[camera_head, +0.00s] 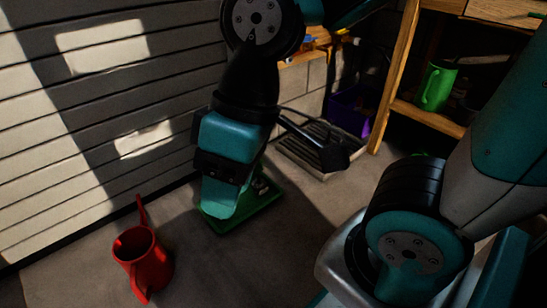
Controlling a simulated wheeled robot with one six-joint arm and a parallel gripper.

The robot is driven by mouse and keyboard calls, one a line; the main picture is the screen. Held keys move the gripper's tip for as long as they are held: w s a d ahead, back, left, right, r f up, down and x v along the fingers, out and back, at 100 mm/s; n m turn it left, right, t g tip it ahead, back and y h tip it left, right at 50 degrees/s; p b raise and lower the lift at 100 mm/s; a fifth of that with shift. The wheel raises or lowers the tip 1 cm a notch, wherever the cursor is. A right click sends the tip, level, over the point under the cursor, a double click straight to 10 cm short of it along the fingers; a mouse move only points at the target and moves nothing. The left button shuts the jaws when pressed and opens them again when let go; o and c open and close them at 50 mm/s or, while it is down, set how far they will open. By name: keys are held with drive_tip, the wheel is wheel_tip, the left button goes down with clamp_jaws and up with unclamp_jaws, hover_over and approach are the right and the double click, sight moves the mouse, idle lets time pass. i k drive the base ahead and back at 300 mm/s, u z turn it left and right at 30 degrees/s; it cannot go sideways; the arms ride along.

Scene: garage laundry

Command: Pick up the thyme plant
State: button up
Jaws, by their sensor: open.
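No thyme plant can be made out for certain in the head view. My gripper (222,190), teal and black, hangs low near the middle. It is open, with nothing seen held in it. It hangs in front of a green tray or base (243,214) on the floor and covers much of it. Small dark shapes beside the gripper there are too dim to name.
A red watering can (148,264) stands on the floor at lower left, by the grey slatted wall (100,130). A wooden shelf (395,75) holds a green jug (436,86) at right. A purple crate (350,112) stands behind. Some floor is clear.

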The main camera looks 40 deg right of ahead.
sight(327, 142)
drive_tip(key=z, duration=1.4)
